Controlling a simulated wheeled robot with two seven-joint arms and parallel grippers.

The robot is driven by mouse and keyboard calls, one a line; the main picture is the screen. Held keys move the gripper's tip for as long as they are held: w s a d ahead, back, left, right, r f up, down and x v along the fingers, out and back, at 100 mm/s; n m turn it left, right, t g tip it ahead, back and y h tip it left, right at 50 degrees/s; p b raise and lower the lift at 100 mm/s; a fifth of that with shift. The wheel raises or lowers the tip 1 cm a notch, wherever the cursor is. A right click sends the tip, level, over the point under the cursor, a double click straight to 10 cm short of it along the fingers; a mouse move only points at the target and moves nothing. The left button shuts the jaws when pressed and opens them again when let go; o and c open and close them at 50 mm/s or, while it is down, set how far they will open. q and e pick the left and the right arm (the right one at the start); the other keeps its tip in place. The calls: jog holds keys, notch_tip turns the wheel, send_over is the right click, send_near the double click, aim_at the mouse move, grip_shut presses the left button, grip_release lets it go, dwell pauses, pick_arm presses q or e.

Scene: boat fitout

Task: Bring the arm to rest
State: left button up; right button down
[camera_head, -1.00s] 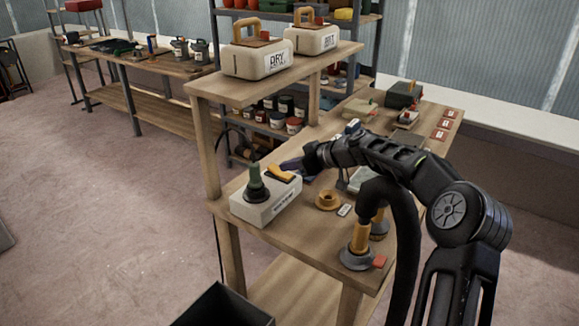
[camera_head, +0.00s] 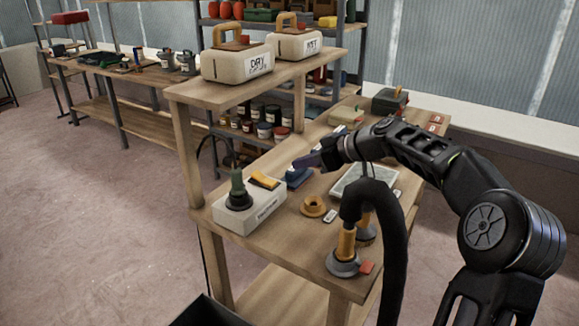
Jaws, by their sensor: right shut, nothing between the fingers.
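My right arm comes in from the right side of the head view and reaches left over the workbench. My right gripper (camera_head: 306,162) is shut and empty. It is above the bench, behind and to the right of a white box (camera_head: 250,214) that carries a green-handled tool (camera_head: 237,190) and a yellow piece (camera_head: 264,181). A dark blue item (camera_head: 298,177) lies just below the fingertips; I cannot tell whether they touch. My left gripper is out of view.
A raised shelf (camera_head: 190,93) holds a DRY container (camera_head: 238,64) and another container (camera_head: 297,44). Floor at left is clear.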

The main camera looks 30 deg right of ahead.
jog(key=shift+s+d+r, duration=0.1)
jog(key=shift+s, duration=0.15)
jog(key=shift+r, duration=0.1)
dwell(0.3)
